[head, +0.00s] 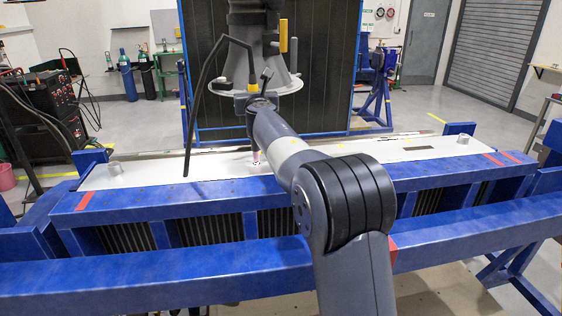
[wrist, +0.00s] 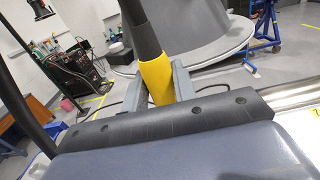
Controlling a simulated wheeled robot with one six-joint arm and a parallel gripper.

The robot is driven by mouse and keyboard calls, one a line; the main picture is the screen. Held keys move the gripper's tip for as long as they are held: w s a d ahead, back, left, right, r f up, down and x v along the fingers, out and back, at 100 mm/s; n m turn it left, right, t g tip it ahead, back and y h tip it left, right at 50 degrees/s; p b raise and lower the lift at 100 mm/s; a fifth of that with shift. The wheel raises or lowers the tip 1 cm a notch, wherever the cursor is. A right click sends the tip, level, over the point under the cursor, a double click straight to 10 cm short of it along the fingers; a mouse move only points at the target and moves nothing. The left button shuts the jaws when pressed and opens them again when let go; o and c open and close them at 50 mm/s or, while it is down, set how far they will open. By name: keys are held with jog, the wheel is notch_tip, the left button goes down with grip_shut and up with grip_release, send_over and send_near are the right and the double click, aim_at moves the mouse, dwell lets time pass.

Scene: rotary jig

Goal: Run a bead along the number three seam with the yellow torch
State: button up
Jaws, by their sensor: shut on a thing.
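My gripper (head: 248,97) is shut on the yellow torch, whose yellow grip (wrist: 157,80) stands between my two grey fingers in the wrist view. The torch's black body runs up out of the wrist view. In the head view my gripper is above the pale plate (head: 210,165), and a pinkish tip (head: 256,157) points down close to its surface; I cannot tell whether it touches. The plate lies along the blue jig (head: 150,205). My arm covers part of the plate. I cannot make out which seam is number three.
A black cable (head: 188,130) hangs left of my gripper. Small metal cylinders stand near the plate's left end (head: 115,168) and right end (head: 462,141). A large grey flanged part (head: 290,84) and a dark blue-framed panel (head: 325,60) stand behind. A blue beam (head: 150,268) crosses in front.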

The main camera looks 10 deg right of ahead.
jog(key=shift+a+r, duration=0.1)
jog(key=shift+a, duration=1.2)
dwell(0.7)
jog(key=shift+r+p, duration=0.65)
jog(key=shift+p, duration=0.2)
dwell(5.2)
